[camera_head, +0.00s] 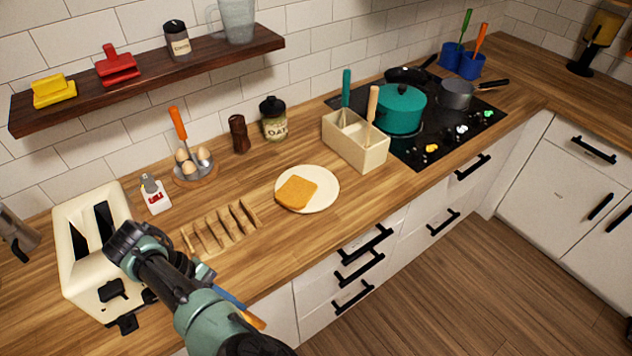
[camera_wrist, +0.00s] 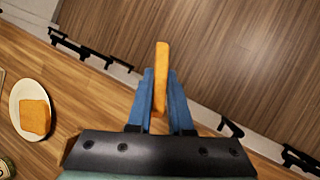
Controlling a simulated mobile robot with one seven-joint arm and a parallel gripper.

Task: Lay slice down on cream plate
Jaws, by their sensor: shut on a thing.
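My gripper (camera_wrist: 160,100) has blue fingers shut on a slice (camera_wrist: 161,62) of toast-coloured bread, seen edge-on in the wrist view. In the head view my gripper (camera_head: 238,308) is partly hidden behind my arm, near the counter's front edge, and a bit of the held slice (camera_head: 255,322) shows beside a blue finger. The round cream plate (camera_head: 325,187) lies on the counter, further back and to the right of my gripper. Another slice (camera_head: 296,192) lies flat on it. The plate (camera_wrist: 16,98) and its slice (camera_wrist: 35,117) also show at the left of the wrist view.
A wooden toast rack (camera_head: 222,228) stands between my arm and the plate. A cream toaster (camera_head: 82,222) stands at the left. A cream utensil box (camera_head: 365,150) stands behind the plate to the right. The counter in front of the plate is bare.

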